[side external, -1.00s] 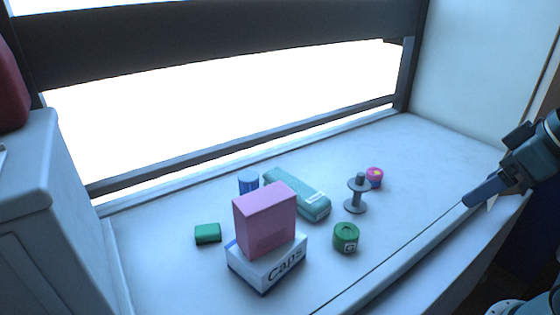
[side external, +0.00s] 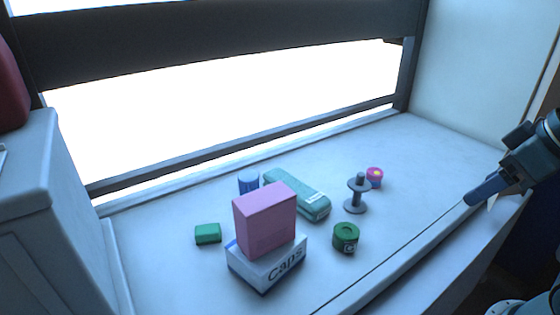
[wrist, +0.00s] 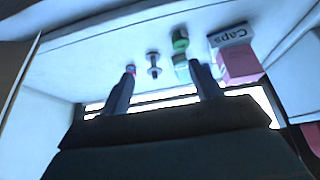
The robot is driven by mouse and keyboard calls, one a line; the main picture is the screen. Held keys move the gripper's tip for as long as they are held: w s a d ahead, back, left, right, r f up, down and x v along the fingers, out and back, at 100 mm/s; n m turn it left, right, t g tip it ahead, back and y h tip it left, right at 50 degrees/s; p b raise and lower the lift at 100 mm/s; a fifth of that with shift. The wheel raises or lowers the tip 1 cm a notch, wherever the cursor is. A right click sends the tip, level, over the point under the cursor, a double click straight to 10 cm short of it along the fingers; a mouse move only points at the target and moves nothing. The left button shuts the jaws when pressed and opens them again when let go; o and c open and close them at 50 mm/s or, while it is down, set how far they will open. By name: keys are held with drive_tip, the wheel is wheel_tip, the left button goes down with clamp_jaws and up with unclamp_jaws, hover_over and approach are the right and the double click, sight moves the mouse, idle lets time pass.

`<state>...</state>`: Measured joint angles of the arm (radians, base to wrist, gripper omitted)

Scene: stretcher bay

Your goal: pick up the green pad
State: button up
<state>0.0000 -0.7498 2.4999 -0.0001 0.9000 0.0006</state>
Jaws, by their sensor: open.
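The green pad (side external: 208,233) is a small green block lying flat on the white counter, at the left of the side view, left of the pink box. I cannot make it out in the wrist view. My gripper (side external: 480,196) is at the far right of the side view, over the counter's right front end and well away from the pad. In the wrist view my gripper (wrist: 160,90) shows two dark fingers wide apart with nothing held between them.
A pink box (side external: 265,220) sits on a white "Caps" box (side external: 265,268). Behind are a blue cylinder (side external: 249,184) and a teal case (side external: 300,196). A green roll (side external: 346,238), a grey spool (side external: 356,196) and a pink-and-blue item (side external: 374,177) stand rightward. Counter left of the pad is clear.

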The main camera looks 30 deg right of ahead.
drive_tip(key=shift+w, duration=0.1)
drive_tip(key=w+a+r+m+y, duration=0.25)
drive_tip(key=w+a+m, duration=0.25)
drive_tip(key=w, duration=0.7)
drive_tip(key=m+g+y, duration=0.2)
drive_tip(key=m+y, duration=0.4)
drive_tip(key=m, duration=1.1)
hover_over(208, 228)
drive_tip(key=s+d, duration=0.2)
drive_tip(key=d, duration=0.3)
wheel_tip(208, 228, down, 14)
drive_tip(key=f, duration=0.8)
drive_tip(key=shift+a+f, duration=0.2)
drive_tip(key=shift+f, duration=0.05)
drive_tip(key=shift+w+a+f, duration=0.15)
drive_tip(key=shift+a+f, duration=0.25)
drive_tip(key=shift+f, duration=0.05)
drive_tip(key=shift+x, duration=3.1)
